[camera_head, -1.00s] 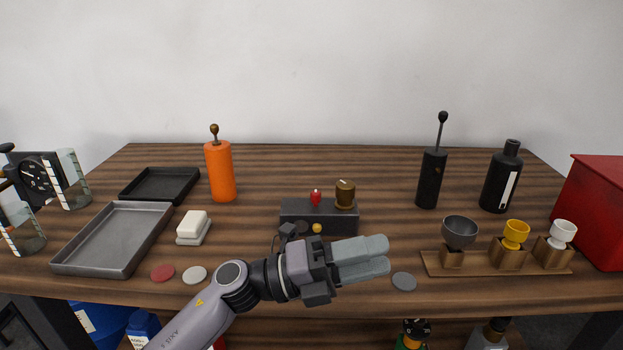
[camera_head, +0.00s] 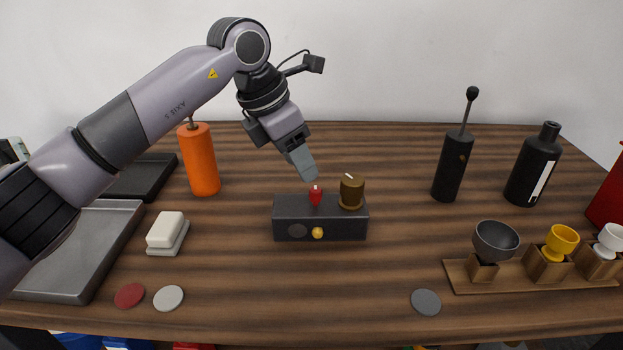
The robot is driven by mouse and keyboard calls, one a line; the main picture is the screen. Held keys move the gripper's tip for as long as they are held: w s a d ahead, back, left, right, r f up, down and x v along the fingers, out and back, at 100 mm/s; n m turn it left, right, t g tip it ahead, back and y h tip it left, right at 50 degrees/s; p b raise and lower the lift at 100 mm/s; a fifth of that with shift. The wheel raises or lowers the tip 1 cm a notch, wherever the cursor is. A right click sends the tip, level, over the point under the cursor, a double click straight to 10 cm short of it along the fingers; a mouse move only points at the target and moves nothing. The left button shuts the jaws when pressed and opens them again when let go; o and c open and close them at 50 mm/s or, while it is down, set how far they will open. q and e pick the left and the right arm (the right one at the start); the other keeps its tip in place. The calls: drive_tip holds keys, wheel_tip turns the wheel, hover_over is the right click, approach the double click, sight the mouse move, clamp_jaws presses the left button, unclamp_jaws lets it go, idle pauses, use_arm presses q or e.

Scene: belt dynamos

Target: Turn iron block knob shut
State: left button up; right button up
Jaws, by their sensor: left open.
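The dark iron block (camera_head: 348,226) stands in the middle of the table. On its top are a small red knob (camera_head: 315,197) at the middle and a larger brown knob (camera_head: 351,193) with a pale mark on top at the right. Its front bears a dark disc (camera_head: 297,231) and a yellow button (camera_head: 318,233). My left gripper (camera_head: 304,164) is open and points down just above and behind the red knob, apart from it as far as I can tell. The gap between its fingers is hard to see from this side. My right gripper is not in view.
A white soap-like block (camera_head: 166,229) and a grey tray (camera_head: 75,260) are at the left. A black bottle with a rod (camera_head: 452,165) and a cup rack (camera_head: 485,283) are at the right. The table before the block is clear.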

sight(315, 190)
use_arm(q)
drive_tip(key=x, duration=0.6)
drive_tip(key=shift+d+f+p, duration=0.25)
drive_tip(key=shift+p, duration=0.1)
clamp_jaws()
